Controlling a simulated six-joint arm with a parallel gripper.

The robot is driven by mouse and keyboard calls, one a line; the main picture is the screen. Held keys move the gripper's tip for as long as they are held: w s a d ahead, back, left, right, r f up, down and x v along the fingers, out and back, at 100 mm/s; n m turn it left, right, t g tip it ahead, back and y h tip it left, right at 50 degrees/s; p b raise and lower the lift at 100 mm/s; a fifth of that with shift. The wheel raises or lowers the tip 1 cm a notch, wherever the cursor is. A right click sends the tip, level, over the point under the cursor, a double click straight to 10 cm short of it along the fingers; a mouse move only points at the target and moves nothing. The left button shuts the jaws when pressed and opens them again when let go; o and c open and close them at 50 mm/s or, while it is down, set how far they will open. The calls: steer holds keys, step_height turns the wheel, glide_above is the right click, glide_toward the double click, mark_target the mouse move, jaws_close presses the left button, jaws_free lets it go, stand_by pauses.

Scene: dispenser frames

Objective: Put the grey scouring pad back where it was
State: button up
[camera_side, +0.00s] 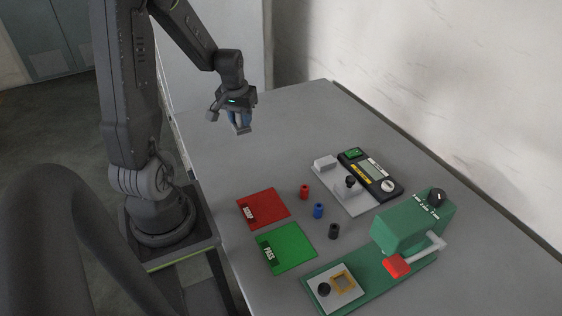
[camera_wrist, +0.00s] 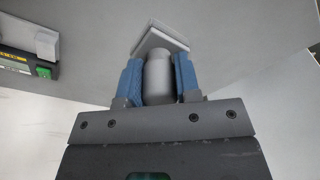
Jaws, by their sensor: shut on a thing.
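My gripper (camera_side: 239,117) is high above the far left part of the table. Its blue fingers (camera_wrist: 158,75) are shut on a grey piece, which I take to be the scouring pad (camera_wrist: 160,40). In the wrist view it is a grey square block with a rounded grey cylinder between the fingers. In the side view, the held piece is small and its details cannot be told. No empty place marked for the pad can be made out.
A red mat (camera_side: 270,204) and a green PASS mat (camera_side: 294,243) lie near the left edge. Red (camera_side: 305,191), blue (camera_side: 318,211) and black (camera_side: 334,231) cylinders stand beside them. A meter (camera_side: 371,174) and a green press (camera_side: 408,232) stand right. The table's far part is clear.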

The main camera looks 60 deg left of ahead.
steer(key=w+d+f, duration=0.2)
steer(key=w, duration=0.1)
steer(key=w+d+f, duration=0.2)
steer(key=w, duration=0.1)
steer(key=w+d+f, duration=0.2)
steer(key=w, duration=0.1)
steer(key=shift+d+f, duration=0.15)
steer(key=shift+f, duration=0.25)
steer(key=shift+w+d+f, duration=0.1)
steer(key=shift+w+f, duration=0.05)
steer(key=shift+f, duration=1.9)
steer(key=shift+f, duration=0.1)
steer(key=o, duration=0.9)
